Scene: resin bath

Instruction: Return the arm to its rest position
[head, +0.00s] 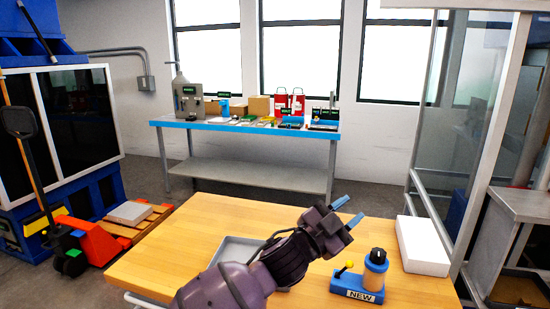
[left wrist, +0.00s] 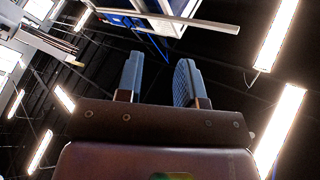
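My left arm comes in from the bottom of the head view, and its gripper (head: 347,210) is raised above the wooden table (head: 190,225). Its two blue-grey fingers stand apart with nothing between them. They also show apart and empty in the left wrist view (left wrist: 157,82), which looks up at the ceiling lights. My right gripper is not in view.
A grey tray (head: 238,250) lies partly behind my arm. A white block (head: 422,246) lies at right. A bench (head: 250,128) stands behind.

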